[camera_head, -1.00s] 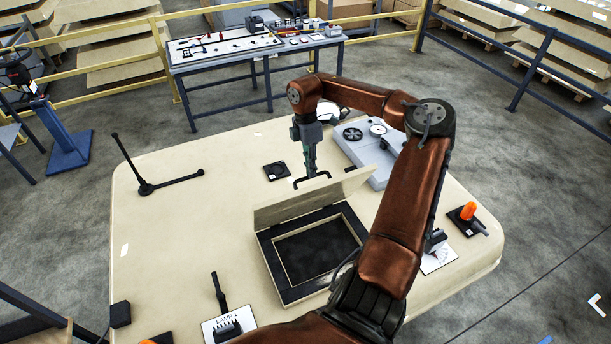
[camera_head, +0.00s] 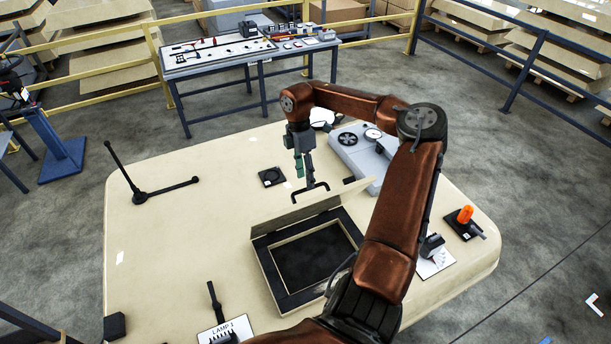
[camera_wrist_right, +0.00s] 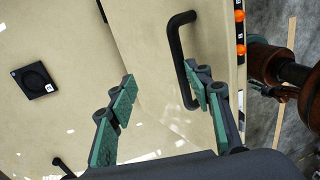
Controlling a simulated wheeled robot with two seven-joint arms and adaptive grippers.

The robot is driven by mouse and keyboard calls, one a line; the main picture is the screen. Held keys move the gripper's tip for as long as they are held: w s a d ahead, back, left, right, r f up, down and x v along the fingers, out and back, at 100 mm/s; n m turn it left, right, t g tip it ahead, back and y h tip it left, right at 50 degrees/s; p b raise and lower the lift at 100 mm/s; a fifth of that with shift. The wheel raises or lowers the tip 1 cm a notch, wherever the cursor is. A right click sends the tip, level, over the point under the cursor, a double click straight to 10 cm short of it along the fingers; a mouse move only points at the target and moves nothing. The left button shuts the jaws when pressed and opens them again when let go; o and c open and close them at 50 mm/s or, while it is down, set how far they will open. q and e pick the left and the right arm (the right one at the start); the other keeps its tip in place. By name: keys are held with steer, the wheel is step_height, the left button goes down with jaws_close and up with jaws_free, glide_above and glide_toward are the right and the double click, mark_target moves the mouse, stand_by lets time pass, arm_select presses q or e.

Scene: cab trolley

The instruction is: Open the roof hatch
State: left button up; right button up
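The roof hatch is a square black frame (camera_head: 275,277) on the beige roof, around a dark opening. Its beige lid (camera_head: 292,220) stands raised along the far edge of the frame, tilted up. A black bar handle (camera_head: 311,191) is on the lid; it also shows in the right wrist view (camera_wrist_right: 174,50). My right gripper (camera_head: 305,178) is above the lid, at the handle. In the wrist view its green-padded fingers (camera_wrist_right: 165,98) are apart, and the handle's lower end is close to one finger; I cannot tell if they touch. My left gripper is not in view.
A grey box with dials (camera_head: 362,155) stands right of the hatch. An orange-topped device (camera_head: 464,216) is at the right edge. A black L-shaped rod (camera_head: 145,196) and a small black square (camera_head: 271,177) sit on the roof. The left roof is mostly clear.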

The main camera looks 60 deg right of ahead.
steer(key=shift+w+d+f, duration=0.1)
steer(key=shift+d+f, duration=0.05)
steer(key=shift+f, duration=0.15)
stand_by(0.4)
step_height(320, 180, up, 12)
steer(key=w+d, duration=0.1)
steer(key=shift+w+r, duration=0.2)
steer(key=shift+w, duration=0.2)
stand_by(0.4)
